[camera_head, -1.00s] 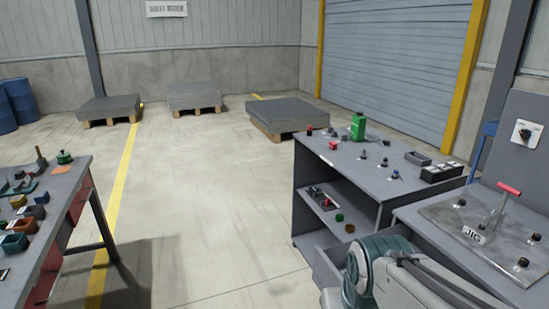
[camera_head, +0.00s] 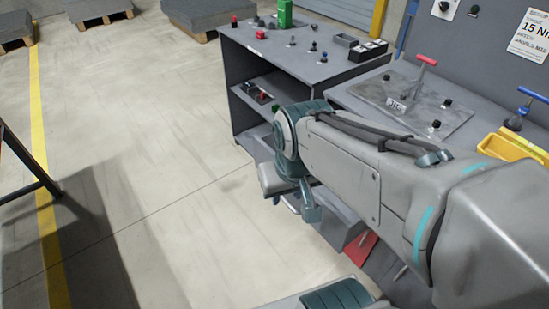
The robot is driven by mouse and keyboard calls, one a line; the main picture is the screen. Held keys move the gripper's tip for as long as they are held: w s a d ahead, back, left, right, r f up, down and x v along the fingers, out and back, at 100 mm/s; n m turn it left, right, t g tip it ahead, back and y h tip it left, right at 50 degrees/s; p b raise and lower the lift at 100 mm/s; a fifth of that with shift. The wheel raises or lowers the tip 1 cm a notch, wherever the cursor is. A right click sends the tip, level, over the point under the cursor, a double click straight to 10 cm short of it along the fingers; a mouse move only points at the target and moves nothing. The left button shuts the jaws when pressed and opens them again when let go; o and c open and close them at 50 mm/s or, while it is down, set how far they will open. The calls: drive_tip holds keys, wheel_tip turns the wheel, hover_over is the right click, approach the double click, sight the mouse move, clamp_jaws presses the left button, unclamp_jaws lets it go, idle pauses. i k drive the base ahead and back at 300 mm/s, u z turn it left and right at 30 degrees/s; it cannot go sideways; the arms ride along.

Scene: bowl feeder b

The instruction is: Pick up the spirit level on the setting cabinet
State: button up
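I cannot make out a spirit level for certain in this view. A grey open-fronted cabinet (camera_head: 243,100) stands beyond my arm, with small knobs, a green container (camera_head: 285,14) and a black-and-white block (camera_head: 368,50) on top. I cannot tell whether it is the setting cabinet. To its right is a grey bench (camera_head: 345,92) with a metal jig plate (camera_head: 405,92) and a red T-handle. My arm stretches across the right half of the picture and bends downward near the cabinet. My gripper's fingers cannot be seen.
A yellow bin (camera_head: 512,151) and a blue-handled tool (camera_head: 533,94) are at the right. An open drawer with a red item (camera_head: 360,246) shows below my arm. Loaded pallets stand at the back left. The floor (camera_head: 150,150) at left centre is clear.

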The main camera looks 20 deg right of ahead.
sight(503, 133)
drive_tip(key=z, duration=2.35)
drive_tip(key=k, duration=0.45)
drive_tip(key=z, duration=0.55)
drive_tip(key=i, duration=1.3)
drive_tip(key=u, duration=0.5)
